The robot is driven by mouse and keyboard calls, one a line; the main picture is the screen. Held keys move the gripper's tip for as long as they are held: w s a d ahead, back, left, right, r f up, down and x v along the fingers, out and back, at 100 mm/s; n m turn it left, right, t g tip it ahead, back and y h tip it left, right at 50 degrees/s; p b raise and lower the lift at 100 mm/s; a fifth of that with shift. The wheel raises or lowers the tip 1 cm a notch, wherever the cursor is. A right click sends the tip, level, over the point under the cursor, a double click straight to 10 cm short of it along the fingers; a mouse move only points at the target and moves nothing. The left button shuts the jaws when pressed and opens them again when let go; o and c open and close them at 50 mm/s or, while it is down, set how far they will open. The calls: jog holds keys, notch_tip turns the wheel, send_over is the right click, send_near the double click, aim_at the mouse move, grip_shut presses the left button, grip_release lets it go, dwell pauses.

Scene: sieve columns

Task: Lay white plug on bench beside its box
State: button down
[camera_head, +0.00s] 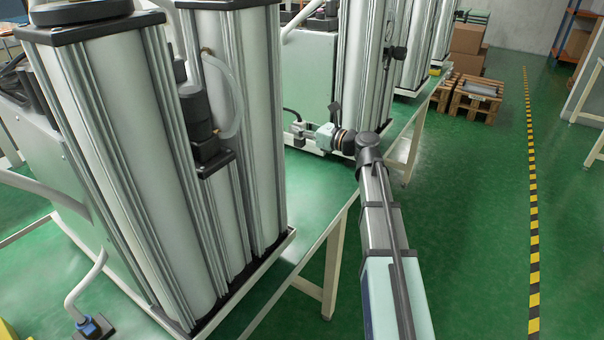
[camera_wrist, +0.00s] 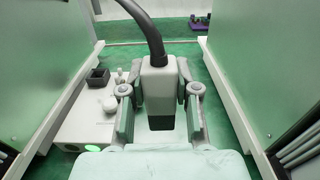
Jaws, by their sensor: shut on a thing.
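The white plug (camera_wrist: 157,82) looks light grey, with a dark lower end and a thick black cable rising from its top. In the wrist view it is upright between the two fingers of my gripper (camera_wrist: 158,112), which is shut on it. A low white box (camera_wrist: 82,130), probably the plug's box, is to the left of the gripper, with a dark square socket (camera_wrist: 98,76) and a pale round knob on or near it. In the head view my gripper (camera_head: 303,132) is low between the column units; the plug is too small to make out there. Whether the plug touches the bench is unclear.
Tall sieve columns (camera_head: 130,150) stand in front of my gripper's gap on the left, and more columns (camera_head: 360,70) stand behind it. Pale green walls (camera_wrist: 265,60) close in on both sides in the wrist view. Green bench surface (camera_head: 310,190) shows bare between the units.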

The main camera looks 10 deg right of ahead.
notch_tip(320, 180, down, 15)
jog(key=shift+r+b, duration=0.1)
jog(key=shift+b, duration=0.65)
jog(key=c, duration=0.8)
grip_release()
jog(key=shift+c, duration=0.2)
jog(key=shift+s+d, duration=0.15)
jog(key=v, duration=1.1)
jog(key=shift+s+d, duration=0.2)
jog(key=shift+d, duration=0.05)
